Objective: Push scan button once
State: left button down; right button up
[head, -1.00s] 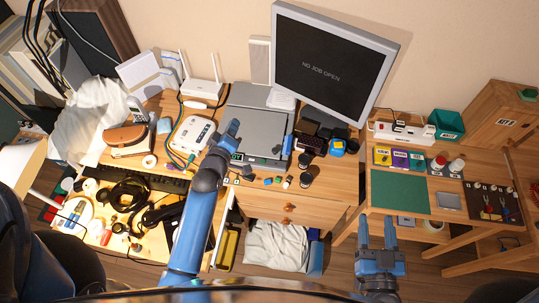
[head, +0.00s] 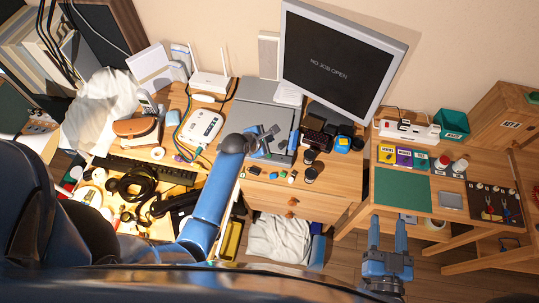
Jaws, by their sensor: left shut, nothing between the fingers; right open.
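The scanner is a grey flatbed unit (head: 250,116) on the wooden desk, below and left of the monitor. My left gripper (head: 270,135) is shut and empty, over the front right part of the scanner. I cannot tell whether it touches. The scan button is not distinguishable; my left gripper and forearm cover part of the scanner's front. The monitor (head: 337,66) reads "NO JOB OPEN". My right gripper (head: 387,230) is open and empty, low in front of the right-hand table, away from the scanner.
A white device (head: 200,126) stands left of the scanner. Small coloured items (head: 273,175) and dark round pieces (head: 310,174) lie along the desk's front edge. A blue-and-yellow object (head: 342,144) sits to the right. The green mat (head: 402,186) is bare.

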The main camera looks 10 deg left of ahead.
pick_arm(q)
jog(key=shift+f, duration=0.15)
dwell(0.3)
jog(key=b, duration=0.7)
send_over(268, 158)
notch_tip(268, 158, down, 6)
jog(key=shift+f, duration=0.1)
jog(key=shift+f+b, duration=0.7)
jog(key=shift+f, duration=0.4)
jog(key=shift+f, duration=0.15)
dwell(0.7)
jog(key=shift+f, duration=0.3)
jog(key=shift+f, duration=0.4)
dwell(0.7)
jog(key=shift+r, duration=0.1)
jog(key=shift+r+p, duration=0.7)
jog(key=shift+r, duration=0.05)
